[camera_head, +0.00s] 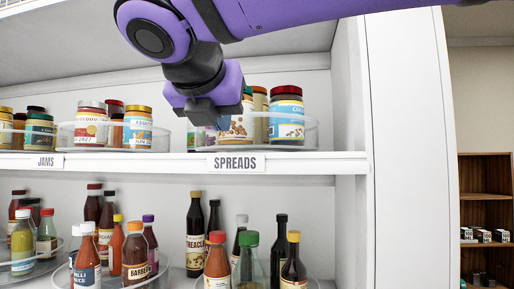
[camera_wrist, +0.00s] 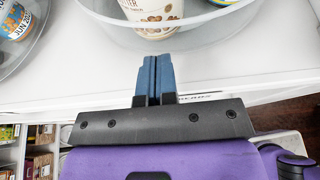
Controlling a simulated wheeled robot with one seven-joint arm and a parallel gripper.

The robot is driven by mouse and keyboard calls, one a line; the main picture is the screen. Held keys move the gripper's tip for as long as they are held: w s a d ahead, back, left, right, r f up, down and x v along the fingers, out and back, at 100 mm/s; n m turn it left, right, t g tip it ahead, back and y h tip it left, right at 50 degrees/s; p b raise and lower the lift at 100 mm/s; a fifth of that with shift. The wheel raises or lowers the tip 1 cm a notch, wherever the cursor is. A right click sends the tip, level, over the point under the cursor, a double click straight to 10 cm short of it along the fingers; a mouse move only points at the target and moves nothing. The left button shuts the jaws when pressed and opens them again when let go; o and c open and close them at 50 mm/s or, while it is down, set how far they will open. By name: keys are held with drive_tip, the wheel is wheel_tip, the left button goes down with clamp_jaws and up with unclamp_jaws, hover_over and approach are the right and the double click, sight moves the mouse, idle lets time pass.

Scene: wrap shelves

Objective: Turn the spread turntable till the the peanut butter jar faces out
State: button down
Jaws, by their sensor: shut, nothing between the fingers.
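The spread turntable (camera_head: 310,130) is a clear round tray on the upper shelf, above the SPREADS label (camera_head: 236,163). A jar with nuts on its cream label (camera_head: 238,126), likely the peanut butter jar, stands near its front, partly behind my gripper; the wrist view shows its lower part (camera_wrist: 155,14) with letters like "TTER". A jar with a blue label (camera_head: 286,118) stands to its right, with another jar between and behind. My gripper (camera_wrist: 153,58) is shut and empty, its fingertips close to the tray's front rim; I cannot tell whether they touch.
The JAMS turntable (camera_head: 70,134) with several jars stands close on the left. The shelf's front edge (camera_head: 320,158) runs below. A white upright panel (camera_head: 348,90) closes the right side. Several sauce bottles (camera_head: 135,255) stand on the lower shelf.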

sight(257, 127)
drive_tip(key=shift+w+d, duration=0.15)
drive_tip(key=shift+w, duration=0.45)
drive_tip(key=shift+w+d, duration=0.15)
drive_tip(key=shift+w, duration=0.4)
drive_tip(key=shift+s+d, duration=0.15)
drive_tip(key=shift+d, duration=0.4)
drive_tip(key=shift+s+d, duration=0.15)
drive_tip(key=shift+d, duration=0.4)
drive_tip(key=shift+d, duration=0.1)
drive_tip(key=shift+w+d, duration=0.2)
drive_tip(key=shift+d, duration=0.85)
drive_tip(key=shift+s, duration=0.1)
drive_tip(key=shift+s+d, duration=0.15)
drive_tip(key=shift+s, duration=1.45)
